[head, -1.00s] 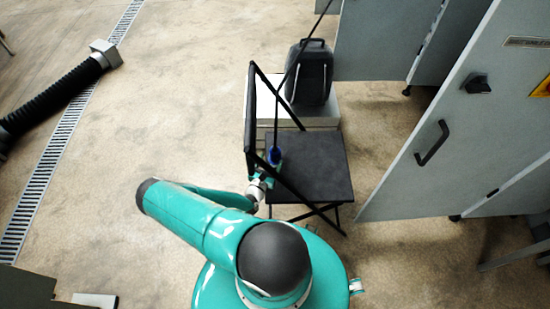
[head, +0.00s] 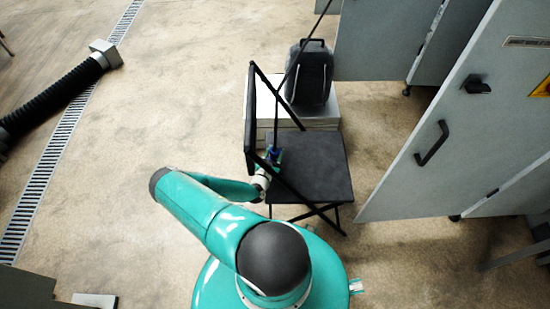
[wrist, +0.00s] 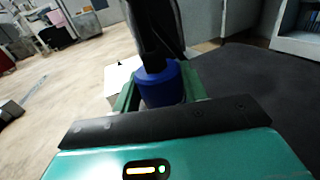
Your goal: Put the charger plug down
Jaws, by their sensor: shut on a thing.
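The charger plug is blue with a black cable end. In the wrist view the charger plug (wrist: 161,84) sits between the two green fingers of my gripper (wrist: 160,92), which is shut on it. In the head view my gripper (head: 268,165) is small, at the left side of the black seat of a folding chair (head: 318,172). The plug (head: 273,153) shows there as a small dark blue spot at the seat's left edge. A thin dark cable (head: 292,72) runs up from it. Whether the plug touches the seat cannot be told.
The chair's black backrest frame (head: 250,110) stands close on the left of my gripper. A dark backpack (head: 309,72) rests on a pale box (head: 318,117) behind the chair. Grey cabinets (head: 455,110) stand on the right. The seat's right part is bare.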

